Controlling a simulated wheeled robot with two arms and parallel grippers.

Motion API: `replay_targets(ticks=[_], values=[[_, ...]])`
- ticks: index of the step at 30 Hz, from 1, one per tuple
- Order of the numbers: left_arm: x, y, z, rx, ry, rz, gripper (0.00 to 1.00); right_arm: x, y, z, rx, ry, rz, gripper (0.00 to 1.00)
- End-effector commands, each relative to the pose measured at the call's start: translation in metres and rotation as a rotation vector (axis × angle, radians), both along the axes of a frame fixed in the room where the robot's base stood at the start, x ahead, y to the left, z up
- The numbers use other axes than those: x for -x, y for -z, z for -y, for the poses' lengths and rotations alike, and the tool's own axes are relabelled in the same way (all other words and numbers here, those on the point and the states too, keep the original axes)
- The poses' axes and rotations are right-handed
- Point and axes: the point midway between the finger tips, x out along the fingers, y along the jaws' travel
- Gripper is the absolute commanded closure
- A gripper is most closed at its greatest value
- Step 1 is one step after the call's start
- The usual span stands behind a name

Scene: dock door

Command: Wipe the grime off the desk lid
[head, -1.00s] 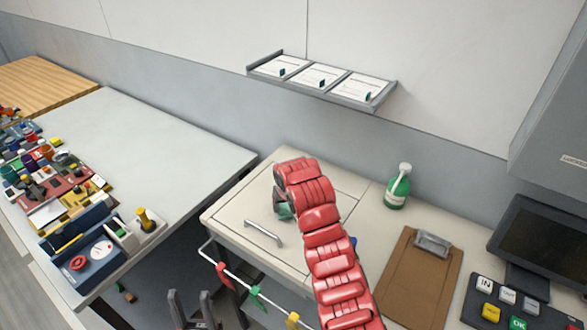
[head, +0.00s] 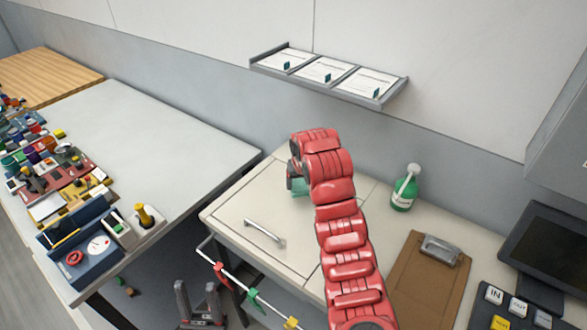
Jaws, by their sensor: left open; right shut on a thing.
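The desk lid (head: 251,211) is a cream panel with a silver bar handle (head: 265,232) near its front. My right arm reaches over it from the lower right. My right gripper (head: 297,188) is mostly hidden behind the arm, low over the back right part of the lid. It is shut on a green cloth (head: 300,187), of which only a small part shows. Whether the cloth touches the lid is hard to tell. No grime shows on the visible part of the lid. My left gripper (head: 198,300) is open and empty, below the desk's front edge.
A rail with coloured clips (head: 252,298) runs along the desk front. A wall shelf (head: 327,77) holds papers. A cluttered table (head: 150,140) is at left.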

Motion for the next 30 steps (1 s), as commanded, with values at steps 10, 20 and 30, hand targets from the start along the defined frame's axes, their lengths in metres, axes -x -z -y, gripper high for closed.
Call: replay_targets(ticks=[10, 20, 30], values=[[0.0, 0.001, 0.0, 0.0, 0.0, 0.0, 0.5, -0.002, -0.033, 0.005, 0.0, 0.004, 0.003, 0.81], [0.0, 0.001, 0.0, 0.0, 0.0, 0.0, 0.5, -0.002, -0.042, 0.007, 0.0, 0.004, 0.0, 0.81], [0.0, 0.001, 0.0, 0.0, 0.0, 0.0, 0.5, -0.002, -0.041, 0.006, 0.0, 0.004, 0.001, 0.81]])
